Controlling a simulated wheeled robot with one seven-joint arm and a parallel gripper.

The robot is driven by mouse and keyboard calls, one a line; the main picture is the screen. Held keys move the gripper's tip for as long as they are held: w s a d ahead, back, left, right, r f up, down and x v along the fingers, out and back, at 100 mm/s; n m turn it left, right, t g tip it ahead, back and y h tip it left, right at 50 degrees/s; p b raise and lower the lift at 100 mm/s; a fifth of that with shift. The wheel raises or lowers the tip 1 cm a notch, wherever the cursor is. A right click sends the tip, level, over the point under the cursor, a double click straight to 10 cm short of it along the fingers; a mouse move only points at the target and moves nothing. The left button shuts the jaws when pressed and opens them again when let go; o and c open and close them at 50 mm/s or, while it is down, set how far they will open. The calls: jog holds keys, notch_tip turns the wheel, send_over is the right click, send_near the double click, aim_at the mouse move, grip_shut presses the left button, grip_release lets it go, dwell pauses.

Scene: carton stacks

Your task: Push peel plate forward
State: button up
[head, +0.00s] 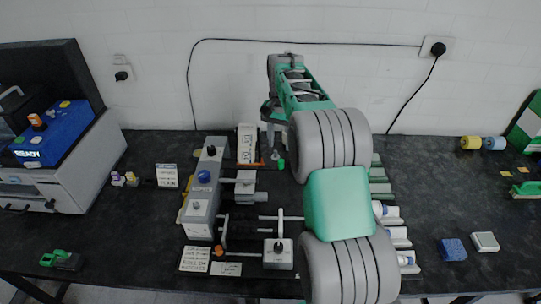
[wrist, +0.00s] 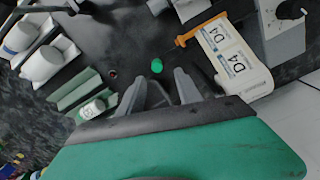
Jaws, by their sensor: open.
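I cannot pick out the peel plate for certain. A grey machine (head: 203,195) with a blue knob stands left of my arm, with rods and blocks on its right side. A thin orange strip (head: 250,164) lies by the near end of a white labelled box; the strip (wrist: 192,36) and the box (wrist: 235,55), marked D4, also show in the wrist view. My gripper (head: 274,147) is open and empty, right of the white box; its fingers (wrist: 158,80) also show in the wrist view. A small green knob-like piece (wrist: 157,66) shows just beyond the fingertips.
White rolls (head: 397,235) and green holders (head: 379,180) stand right of my arm, partly hidden by it. Label cards (head: 195,258) lie at the front. A printer-like machine (head: 60,150) stands at left.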

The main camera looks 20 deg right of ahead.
aim_at(281, 161)
jog(key=f, duration=0.2)
jog(key=f+p, duration=0.1)
jog(key=f, duration=0.3)
jog(key=shift+s+d+f, duration=0.15)
jog(key=shift+d+f, duration=0.15)
jog(key=shift+f, duration=0.1)
jog(key=shift+a+f, duration=0.1)
jog(key=shift+f, duration=0.4)
grip_shut()
jog(key=shift+r, duration=0.1)
jog(key=shift+a, duration=0.1)
dwell(0.3)
